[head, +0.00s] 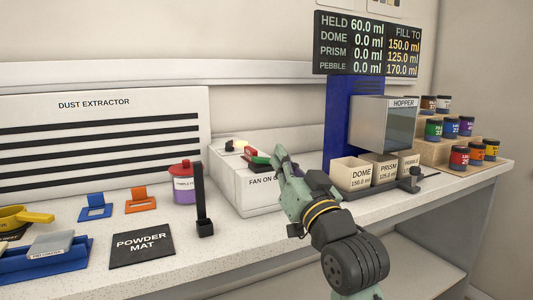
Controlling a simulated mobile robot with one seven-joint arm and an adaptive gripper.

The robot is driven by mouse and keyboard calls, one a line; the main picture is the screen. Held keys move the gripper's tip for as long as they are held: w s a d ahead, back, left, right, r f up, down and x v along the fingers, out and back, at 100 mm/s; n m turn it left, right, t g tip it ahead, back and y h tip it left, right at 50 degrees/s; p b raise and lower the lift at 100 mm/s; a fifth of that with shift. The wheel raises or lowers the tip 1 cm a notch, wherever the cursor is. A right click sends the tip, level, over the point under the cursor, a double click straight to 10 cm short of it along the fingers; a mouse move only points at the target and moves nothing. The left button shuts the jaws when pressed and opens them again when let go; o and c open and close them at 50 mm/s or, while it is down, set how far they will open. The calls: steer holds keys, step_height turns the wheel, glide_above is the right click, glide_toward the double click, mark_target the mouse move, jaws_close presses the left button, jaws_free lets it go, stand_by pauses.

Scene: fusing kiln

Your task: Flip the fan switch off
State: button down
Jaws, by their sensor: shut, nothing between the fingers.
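The fan switch box (228,184) is a white box on the counter, with lettering starting "FAN O" on its front; my gripper hides the rest. A small red and green part (257,157) shows on its top, partly behind my gripper. I cannot tell which way the switch is set. My gripper (279,153) is shut and empty at the right end of the box top, close to the red and green part. I cannot tell whether it touches it.
Left of the box stand a black upright post (201,200) and a purple jar with red lid (184,184). A powder mat (141,250) lies in front. Right are the blue hopper stand (340,125), labelled cups (353,174) and several colour jars (459,157).

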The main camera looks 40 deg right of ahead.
steer(key=shift+s+d+f+h, duration=0.1)
steer(key=shift+s+d+h, duration=0.3)
steer(key=shift+s+d, duration=0.1)
steer(key=shift+w, duration=0.15)
step_height(320, 180, up, 3)
steer(key=p, duration=0.3)
glide_above(263, 160)
steer(key=s, duration=0.2)
steer(key=shift+w+f, duration=0.15)
steer(key=shift+f, duration=1.7)
steer(key=shift+f, duration=0.1)
